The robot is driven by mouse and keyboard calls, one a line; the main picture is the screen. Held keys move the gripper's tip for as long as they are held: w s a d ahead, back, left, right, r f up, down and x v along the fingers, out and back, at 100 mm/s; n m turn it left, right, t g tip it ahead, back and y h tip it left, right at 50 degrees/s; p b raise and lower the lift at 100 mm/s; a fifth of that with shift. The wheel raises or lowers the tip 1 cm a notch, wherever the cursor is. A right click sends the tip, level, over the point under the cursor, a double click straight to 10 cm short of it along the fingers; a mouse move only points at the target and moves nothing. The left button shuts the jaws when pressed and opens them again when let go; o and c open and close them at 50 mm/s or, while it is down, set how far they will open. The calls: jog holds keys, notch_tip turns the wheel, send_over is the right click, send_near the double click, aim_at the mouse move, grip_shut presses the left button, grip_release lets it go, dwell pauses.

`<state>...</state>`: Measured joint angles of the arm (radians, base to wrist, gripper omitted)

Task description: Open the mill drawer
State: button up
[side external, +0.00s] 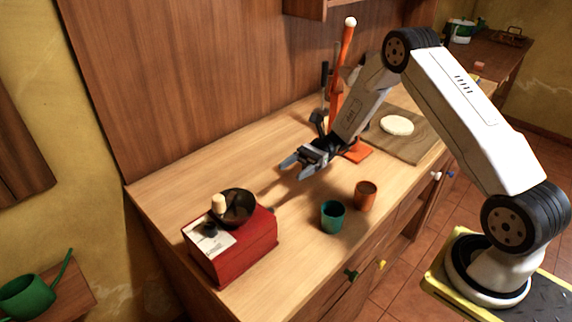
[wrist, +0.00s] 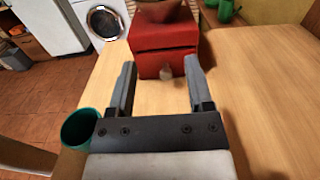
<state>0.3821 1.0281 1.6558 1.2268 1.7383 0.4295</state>
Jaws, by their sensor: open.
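The red mill (side external: 250,255) stands at the near left end of the counter, with a dark bowl (side external: 235,212) and a pale crank knob (side external: 218,203) on top. Its drawer front (wrist: 148,66) faces my gripper in the wrist view and looks flush with the body. A small light knob (wrist: 166,73) sits on that front. My gripper (side external: 293,169) is open and empty, apart from the mill, above the counter. In the wrist view the knob appears between my two fingers (wrist: 160,66), beyond the tips. The side external view hides the drawer front.
A teal cup (side external: 332,219) and an orange cup (side external: 365,196) stand at the counter's front edge. Behind my gripper are an orange stand (side external: 340,75) and a board (side external: 410,147) with a pale round piece (side external: 396,125). The counter (side external: 255,185) between gripper and mill is clear.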

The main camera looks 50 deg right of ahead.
jog(key=shift+f, duration=1.05)
send_near(272, 209)
jog(key=shift+w+a+f, duration=0.15)
jog(key=shift+a, duration=0.3)
jog(key=shift+w+a+f, duration=0.1)
jog(key=shift+a, duration=0.35)
jog(key=a, duration=0.5)
jog(key=shift+a+f, duration=0.1)
jog(key=shift+a, duration=1.15)
jog(key=shift+c, duration=0.2)
grip_shut()
